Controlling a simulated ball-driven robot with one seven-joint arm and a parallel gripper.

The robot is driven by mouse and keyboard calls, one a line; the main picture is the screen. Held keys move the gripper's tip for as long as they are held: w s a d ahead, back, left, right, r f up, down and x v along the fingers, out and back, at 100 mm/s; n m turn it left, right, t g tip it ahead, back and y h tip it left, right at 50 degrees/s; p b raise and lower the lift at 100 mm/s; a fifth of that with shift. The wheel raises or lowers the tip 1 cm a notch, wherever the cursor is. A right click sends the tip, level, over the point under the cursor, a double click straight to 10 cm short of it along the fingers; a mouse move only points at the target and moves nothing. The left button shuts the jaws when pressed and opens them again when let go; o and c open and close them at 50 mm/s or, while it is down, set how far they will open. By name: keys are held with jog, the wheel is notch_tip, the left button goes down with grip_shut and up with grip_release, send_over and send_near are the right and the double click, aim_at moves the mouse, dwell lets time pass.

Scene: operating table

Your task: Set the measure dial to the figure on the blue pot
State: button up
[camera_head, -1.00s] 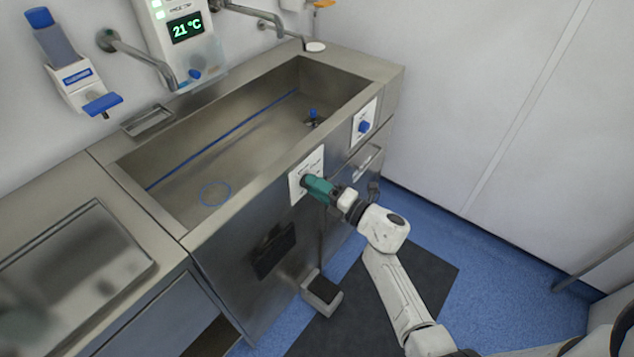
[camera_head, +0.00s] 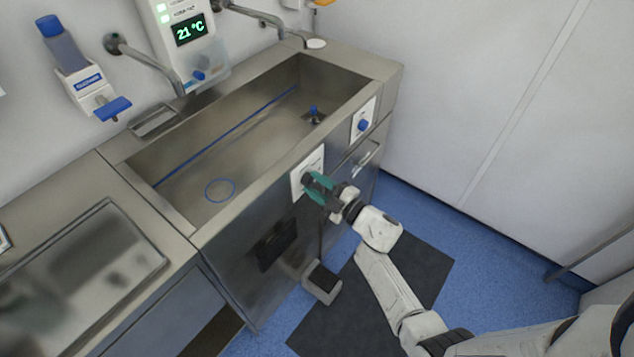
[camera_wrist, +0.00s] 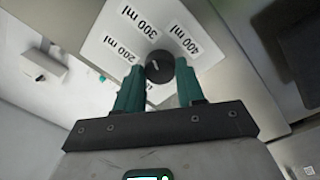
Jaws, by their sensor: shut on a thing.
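The measure dial's black knob (camera_wrist: 159,68) sits on a white panel (camera_wrist: 100,45) marked 200 ml, 300 ml and 400 ml, with part of another mark hidden behind my fingers. A short white line shows on the knob's face; I cannot tell exactly which mark it points to. My gripper (camera_wrist: 160,85) has its teal fingers on either side of the knob, shut on it. In the head view my gripper (camera_head: 318,187) is at the white panel (camera_head: 299,179) on the sink's front. I see no blue pot in either view.
A steel sink (camera_head: 145,168) stands above the panel. A second white panel with a blue knob (camera_head: 363,125) is to the right. A drawer handle (camera_head: 368,156) and a foot pedal (camera_head: 322,283) are near my arm. The blue floor to the right is open.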

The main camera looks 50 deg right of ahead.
jog(key=shift+m, duration=0.6)
jog(key=shift+f, duration=0.1)
jog(key=o, duration=1)
jog(key=shift+o, duration=0.2)
jog(key=s, duration=1)
jog(key=shift+s+f+b, duration=0.25)
jog(key=shift+s+b, duration=0.1)
jog(key=shift+s, duration=0.05)
jog(key=shift+d, duration=0.1)
